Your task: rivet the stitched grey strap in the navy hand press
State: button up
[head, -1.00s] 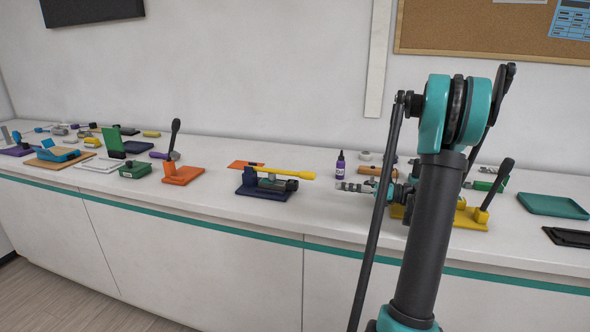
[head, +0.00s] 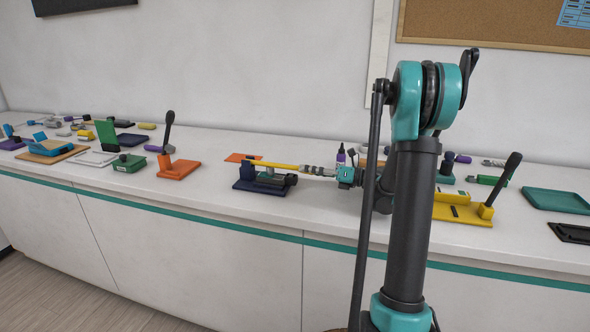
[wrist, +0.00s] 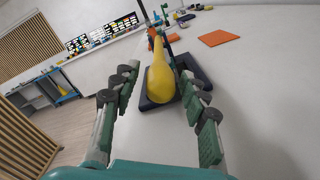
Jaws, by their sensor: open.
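The navy hand press (head: 262,185) stands on the white counter, its yellow lever (head: 272,164) lying nearly level and pointing right. My gripper (head: 308,170) is at the lever's right end. In the wrist view my gripper (wrist: 158,76) is open, one finger on each side of the lever's thick yellow grip (wrist: 160,82). The navy base (wrist: 148,104) shows beneath it. I cannot make out the stitched grey strap for certain; the bed of the press is partly hidden by the lever.
An orange plate (head: 242,157) lies behind the navy press. An orange press (head: 178,168) with a black lever stands to its left, a yellow press (head: 462,210) to its right. A purple bottle (head: 340,157) stands behind my gripper. Bare counter lies in front of the navy press.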

aim_at(295, 168)
jog(key=shift+x, duration=2.65)
jog(key=shift+c, duration=0.5)
grip_shut()
